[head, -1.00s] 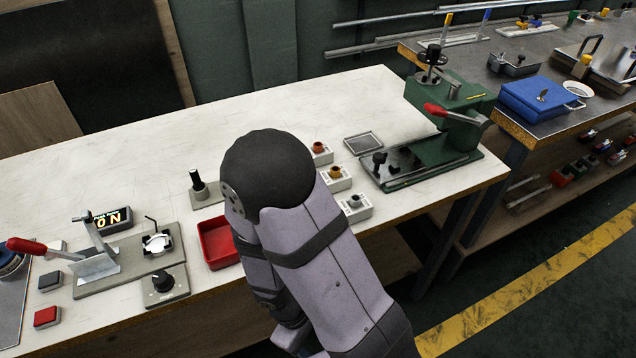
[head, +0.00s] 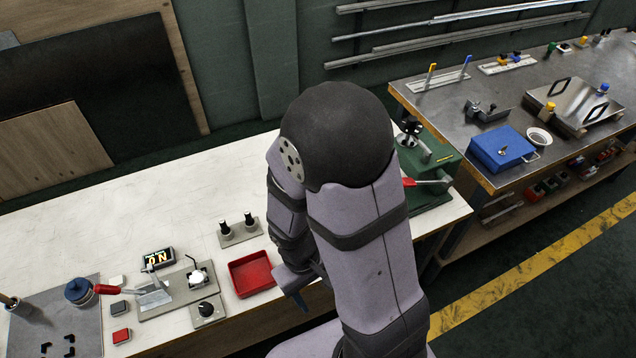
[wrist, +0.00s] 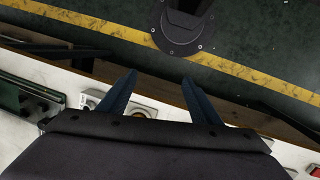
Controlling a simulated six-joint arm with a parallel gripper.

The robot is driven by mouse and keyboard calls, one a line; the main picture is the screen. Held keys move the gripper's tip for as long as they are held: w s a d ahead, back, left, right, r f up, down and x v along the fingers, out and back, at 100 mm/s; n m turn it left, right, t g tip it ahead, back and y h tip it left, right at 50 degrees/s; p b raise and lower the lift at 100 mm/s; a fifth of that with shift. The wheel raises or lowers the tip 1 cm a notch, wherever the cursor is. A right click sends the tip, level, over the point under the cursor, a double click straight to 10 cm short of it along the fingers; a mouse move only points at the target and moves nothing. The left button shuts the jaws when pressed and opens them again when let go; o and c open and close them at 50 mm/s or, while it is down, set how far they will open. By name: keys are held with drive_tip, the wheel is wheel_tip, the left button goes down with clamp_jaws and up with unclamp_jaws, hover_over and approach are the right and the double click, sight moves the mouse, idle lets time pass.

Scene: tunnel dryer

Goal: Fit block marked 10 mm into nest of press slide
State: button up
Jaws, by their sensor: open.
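My gripper (wrist: 160,78) is open and empty in the wrist view, its two dark blue fingers apart. In the head view my gripper (head: 296,298) hangs past the bench's front edge, partly hidden by my arm. The green press (head: 436,172) with a red lever stands at the right end of the white bench; my arm hides its slide and nest. A green part of the press (wrist: 22,100) shows at the left of the wrist view. A pale block (wrist: 93,101) shows beside the left finger, partly covered. No 10 mm mark is readable; my arm hides the blocks in the head view.
A steel table (head: 450,97) with a blue box (head: 502,148) is beyond. The left back bench is clear.

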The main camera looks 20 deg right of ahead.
wheel_tip(320, 180, up, 22)
drive_tip(key=w+m+t+y+p, duration=0.1)
drive_tip(key=w+p, duration=0.1)
drive_tip(key=p, duration=0.8)
drive_tip(key=w+d+f+n+t+h+b, duration=0.1)
drive_tip(key=w+d+f+n+h+b, duration=0.1)
drive_tip(key=w+f+n+h+b, duration=0.2)
drive_tip(key=w+d+f+n+t+h+b, duration=0.1)
drive_tip(key=w+f+n+h+b, duration=0.3)
drive_tip(key=w+f+n+b, duration=0.4)
drive_tip(key=w+d+f+n+h+b, duration=0.3)
drive_tip(key=w+f+n+b, duration=0.4)
drive_tip(key=w+f+b, duration=0.4)
drive_tip(key=shift+w+d+t+h+b, duration=0.4)
drive_tip(key=shift+h+b, duration=0.1)
drive_tip(key=shift+b, duration=0.25)
drive_tip(key=shift+w+a+n+h, duration=0.2)
drive_tip(key=shift+w+n+h, duration=0.1)
drive_tip(key=shift+w, duration=0.15)
drive_tip(key=shift+x, duration=0.85)
drive_tip(key=shift+p+x, duration=0.9)
drive_tip(key=shift+x, duration=1.9)
drive_tip(key=shift+w+a+f, duration=0.1)
drive_tip(key=shift+f, duration=0.1)
drive_tip(key=shift+c, duration=0.6)
